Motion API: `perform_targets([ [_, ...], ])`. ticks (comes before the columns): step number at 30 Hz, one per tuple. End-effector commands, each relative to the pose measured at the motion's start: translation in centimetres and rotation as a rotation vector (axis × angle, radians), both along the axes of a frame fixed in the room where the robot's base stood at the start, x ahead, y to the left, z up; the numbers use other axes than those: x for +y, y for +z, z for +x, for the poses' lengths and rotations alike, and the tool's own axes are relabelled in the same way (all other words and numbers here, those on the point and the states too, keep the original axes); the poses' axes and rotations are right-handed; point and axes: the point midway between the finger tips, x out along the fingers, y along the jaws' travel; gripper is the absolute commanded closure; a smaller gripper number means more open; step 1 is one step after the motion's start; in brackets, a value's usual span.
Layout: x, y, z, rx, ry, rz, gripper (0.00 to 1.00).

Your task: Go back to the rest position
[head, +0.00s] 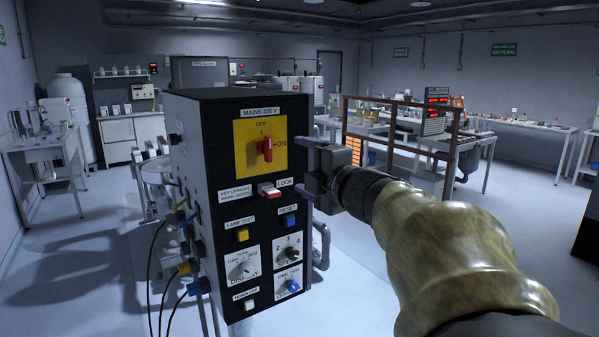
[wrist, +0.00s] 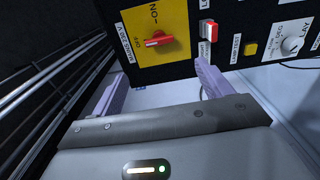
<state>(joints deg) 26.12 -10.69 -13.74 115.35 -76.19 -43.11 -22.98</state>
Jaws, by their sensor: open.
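My gripper (head: 309,170) is open and empty, at the right side of the black control box (head: 222,150) in the head view. In the wrist view its two pale fingers (wrist: 158,88) stand apart, with the box's panel beyond them. I see no contact with the panel. The red mains switch handle (head: 266,148) sits on a yellow plate (head: 245,160) and lines up with the OFF mark. The switch handle also shows in the wrist view (wrist: 160,41). The red and white lock switch (head: 269,189) is below the plate, near my gripper.
The panel also has a yellow lamp test button (head: 242,235), a blue button (head: 290,220) and several knobs. Black cables (head: 150,275) hang at its left. A brown rail frame (head: 400,103) and benches stand behind. Open floor (head: 75,265) lies at the left.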

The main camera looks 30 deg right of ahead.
Motion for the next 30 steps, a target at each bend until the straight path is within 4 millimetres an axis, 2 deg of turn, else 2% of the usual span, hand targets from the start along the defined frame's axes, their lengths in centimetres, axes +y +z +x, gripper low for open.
perform_targets([
  [3, 0.0, 0.0, -1.4, 0.000, 0.000, -0.001, 0.22],
  [6, -0.1, 0.0, -1.9, 0.000, 0.000, 0.000, 0.22],
  [19, -0.1, 0.0, -1.9, 0.000, 0.000, 0.000, 0.22],
  [23, 0.1, -0.3, -1.4, 0.006, -0.010, 0.039, 0.22],
  [26, 0.2, -1.1, -0.3, 0.025, -0.048, 0.141, 0.22],
  [30, 1.1, -4.5, 1.9, 0.103, -0.150, 0.390, 0.22],
])
